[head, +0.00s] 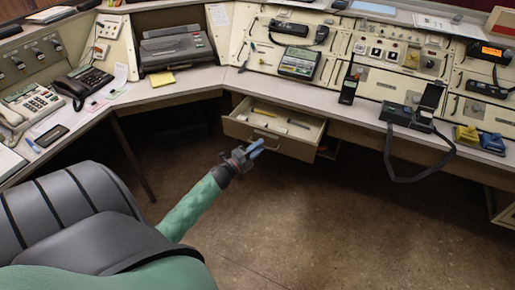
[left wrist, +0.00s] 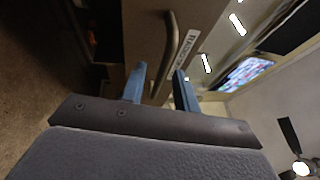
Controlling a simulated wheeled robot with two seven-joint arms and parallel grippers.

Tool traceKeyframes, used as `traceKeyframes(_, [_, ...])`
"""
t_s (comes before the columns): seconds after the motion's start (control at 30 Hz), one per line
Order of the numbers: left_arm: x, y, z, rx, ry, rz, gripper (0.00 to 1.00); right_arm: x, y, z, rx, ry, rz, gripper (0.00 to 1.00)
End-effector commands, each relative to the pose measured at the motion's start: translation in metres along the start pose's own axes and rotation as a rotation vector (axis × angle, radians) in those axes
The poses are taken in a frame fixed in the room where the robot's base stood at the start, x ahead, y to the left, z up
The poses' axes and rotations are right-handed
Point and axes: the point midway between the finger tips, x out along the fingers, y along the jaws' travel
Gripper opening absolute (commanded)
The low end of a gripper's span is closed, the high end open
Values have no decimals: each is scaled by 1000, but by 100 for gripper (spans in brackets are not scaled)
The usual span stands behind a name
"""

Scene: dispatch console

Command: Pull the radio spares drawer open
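The radio spares drawer (head: 284,145) stands pulled out under the desk, with a few small items in it. Its front carries a bar handle (head: 265,136), which also shows in the left wrist view (left wrist: 172,45) beside a label (left wrist: 186,47) reading "RADIO", the rest partly hidden. My left gripper (head: 256,148) is just in front of the drawer front, at the handle. In the left wrist view its two blue fingers (left wrist: 160,82) are apart, with the lower end of the handle showing between them; neither clearly presses on it. My right gripper is not in view.
The desk (head: 205,78) carries radio panels, phones and a printer-like machine (head: 176,48). The floor (head: 330,220) before the drawer is clear.

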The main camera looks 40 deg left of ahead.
Motion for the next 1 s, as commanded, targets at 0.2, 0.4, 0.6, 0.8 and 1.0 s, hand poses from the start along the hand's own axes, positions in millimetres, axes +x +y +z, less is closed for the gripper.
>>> traceKeyframes(0.2, [-12,2,-1,-1,0,2,31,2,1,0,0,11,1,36])
traceKeyframes(0.4, [-41,2,-1,0,0,1,31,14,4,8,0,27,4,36])
traceKeyframes(0.6, [-67,2,0,0,0,1,31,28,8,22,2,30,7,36])
traceKeyframes(0.8, [-78,0,0,0,-1,1,31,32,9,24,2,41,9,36])
traceKeyframes(1.0, [-79,0,0,0,-1,0,31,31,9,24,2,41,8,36])
